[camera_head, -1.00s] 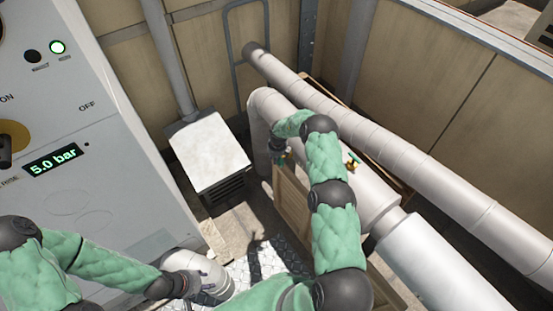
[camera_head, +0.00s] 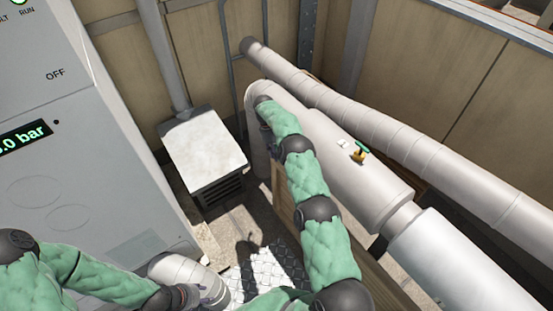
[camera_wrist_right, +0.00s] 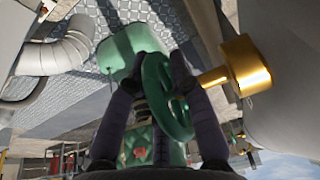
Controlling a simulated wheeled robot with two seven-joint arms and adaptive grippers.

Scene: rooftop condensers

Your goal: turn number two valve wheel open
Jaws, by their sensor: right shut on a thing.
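A green valve wheel (camera_wrist_right: 165,100) on a brass stem (camera_wrist_right: 228,72) shows in the right wrist view, joined to a pale pipe at the right. My right gripper (camera_wrist_right: 157,72) is shut on this wheel, one dark finger on each side. In the head view my right arm reaches over to the near side of the thick pipe (camera_head: 325,150); its fingers and the wheel are hidden there. Another small valve with a green handle (camera_head: 361,147) and brass body sits on top of that pipe. No number is readable on either. My left gripper (camera_head: 207,295) is low at the left, its jaws unclear.
A grey cabinet (camera_head: 75,170) with a pressure display stands at the left. A white-topped box (camera_head: 205,150) stands by the back wall. A thinner pipe (camera_head: 390,125) runs behind the thick one. Tread-plate floor (camera_head: 262,270) shows between cabinet and pipes.

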